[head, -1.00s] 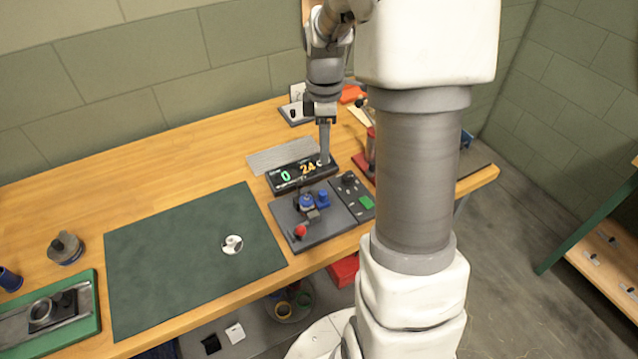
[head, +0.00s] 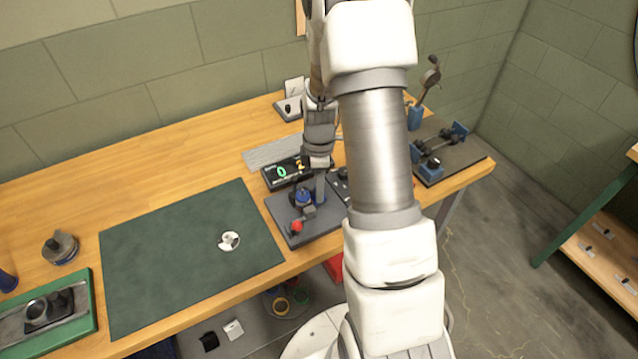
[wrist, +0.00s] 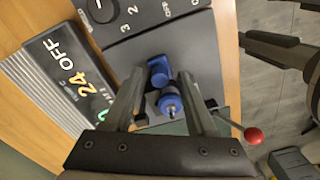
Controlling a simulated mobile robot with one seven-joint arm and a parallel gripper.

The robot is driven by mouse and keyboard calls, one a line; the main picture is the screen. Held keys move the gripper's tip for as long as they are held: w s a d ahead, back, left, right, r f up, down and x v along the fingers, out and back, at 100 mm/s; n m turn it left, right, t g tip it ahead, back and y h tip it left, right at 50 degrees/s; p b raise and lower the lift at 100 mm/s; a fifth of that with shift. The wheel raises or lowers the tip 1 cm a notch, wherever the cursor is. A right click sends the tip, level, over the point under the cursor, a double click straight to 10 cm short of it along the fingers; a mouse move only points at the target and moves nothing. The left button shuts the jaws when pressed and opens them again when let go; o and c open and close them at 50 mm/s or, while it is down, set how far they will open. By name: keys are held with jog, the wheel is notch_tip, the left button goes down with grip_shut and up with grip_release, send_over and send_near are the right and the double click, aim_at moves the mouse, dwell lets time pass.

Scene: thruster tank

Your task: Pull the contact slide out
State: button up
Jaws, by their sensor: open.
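A grey device plate (head: 282,213) lies at the table's front edge. It carries a blue round part (head: 304,195) and a lever with a red ball (head: 297,226). In the wrist view two blue parts show: a block (wrist: 158,69) and a round part with a metal pin (wrist: 170,103). The red ball (wrist: 253,136) is to their right. Which part is the contact slide I cannot tell. My gripper (head: 320,200) is low over the plate. In the wrist view my gripper (wrist: 163,76) is open, its fingers on either side of the blue block; contact is unclear.
A display box (head: 284,172) stands behind the plate, and a dial panel (wrist: 147,12) adjoins it. A green mat (head: 180,260) with a small white part (head: 229,240) lies left. A dark board with blue fittings (head: 452,160) is at right. My arm hides part of the bench.

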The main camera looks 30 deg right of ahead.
grip_shut()
dwell(1.4)
